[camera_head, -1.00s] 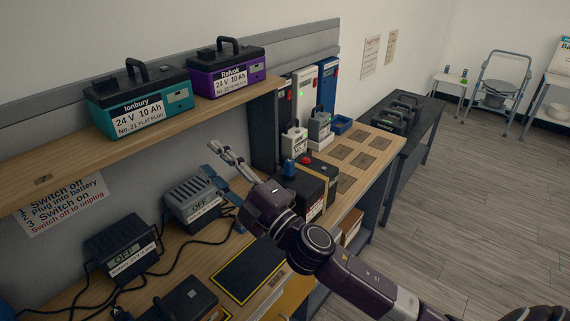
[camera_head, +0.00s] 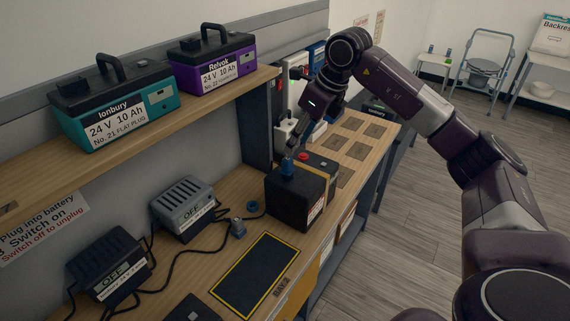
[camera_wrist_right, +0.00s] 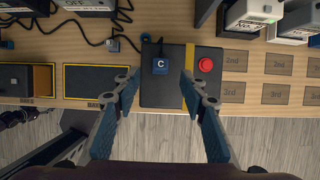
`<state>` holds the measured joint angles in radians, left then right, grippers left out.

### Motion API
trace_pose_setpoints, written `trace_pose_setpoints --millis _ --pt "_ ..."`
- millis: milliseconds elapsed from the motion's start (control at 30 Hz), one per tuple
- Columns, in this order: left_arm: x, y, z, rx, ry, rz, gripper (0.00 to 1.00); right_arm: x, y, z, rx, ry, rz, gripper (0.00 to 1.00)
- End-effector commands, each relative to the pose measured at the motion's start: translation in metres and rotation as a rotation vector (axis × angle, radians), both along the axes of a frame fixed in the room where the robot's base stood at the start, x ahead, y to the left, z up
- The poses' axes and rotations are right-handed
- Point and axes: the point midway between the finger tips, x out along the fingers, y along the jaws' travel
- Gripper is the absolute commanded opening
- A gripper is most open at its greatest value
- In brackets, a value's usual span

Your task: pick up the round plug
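The small round blue plug (camera_head: 252,207) appears to lie on the wooden bench, left of a black box (camera_head: 292,205); it also shows at the box's back left corner in the right wrist view (camera_wrist_right: 145,38). A squarer grey-blue plug (camera_head: 238,228) lies beside it at a cable's end. My right gripper (camera_head: 291,150) hangs above the black box and points down.
Two chargers marked OFF (camera_head: 183,207) (camera_head: 108,265) trail black cables over the bench. A yellow-edged black mat (camera_head: 256,272) is bare. Batteries (camera_head: 112,105) stand on the shelf above. Marked squares (camera_head: 341,143) lie empty at right.

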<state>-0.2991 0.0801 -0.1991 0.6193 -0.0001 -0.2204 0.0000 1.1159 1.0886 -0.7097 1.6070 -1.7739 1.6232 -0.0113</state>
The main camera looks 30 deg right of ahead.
Motion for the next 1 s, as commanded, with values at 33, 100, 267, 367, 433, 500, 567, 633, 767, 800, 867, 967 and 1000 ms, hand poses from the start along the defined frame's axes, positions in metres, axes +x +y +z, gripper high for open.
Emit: trace_pose_setpoints --millis 33,100,267,367,433,500,567,633,767,800,867,967,1000 --pt "0.0 0.0 0.002 0.0 0.0 0.0 0.43 0.0 -0.002 -0.004 -0.006 0.007 -0.003 0.39" --pt "0.0 0.0 0.004 0.0 0.0 0.0 0.43 0.003 -0.001 -0.011 -0.009 0.008 -0.004 0.39" --pt "-0.001 0.0 0.011 0.0 0.001 0.0 0.43 0.009 0.002 -0.027 -0.006 0.008 -0.003 0.39" --pt "-0.001 0.0 0.02 0.0 0.0 0.0 0.43 0.014 0.004 -0.04 -0.006 0.011 -0.003 0.39" --pt "-0.001 0.0 0.024 0.0 0.0 0.0 0.43 0.019 0.006 -0.05 -0.004 0.009 -0.001 0.39" --pt "-0.001 0.0 0.025 0.0 0.0 0.0 0.43 0.022 0.007 -0.059 -0.005 0.008 -0.002 0.39" --pt "-0.001 0.0 0.026 0.0 0.0 0.0 0.43 0.025 0.008 -0.064 -0.004 0.006 -0.002 0.39" --pt "-0.001 0.0 0.027 0.0 0.0 0.0 0.43 0.026 0.008 -0.068 -0.004 0.005 -0.001 0.39" --pt "-0.001 0.0 0.026 0.0 0.0 0.0 0.43 0.026 0.009 -0.07 -0.004 0.004 -0.001 0.39" --pt "-0.001 0.0 0.026 0.0 0.0 0.0 0.43 0.026 0.009 -0.07 -0.004 0.004 -0.001 0.39" --pt "-0.001 0.0 0.026 0.0 0.0 -0.001 0.43 0.026 0.009 -0.069 -0.004 0.004 -0.001 0.37" --pt "-0.001 0.0 0.026 0.0 0.0 -0.001 0.43 0.026 0.009 -0.069 -0.004 0.004 -0.001 0.26" --pt "-0.001 0.0 0.026 0.0 0.0 -0.001 0.43 0.026 0.009 -0.069 -0.004 0.004 -0.001 0.21"
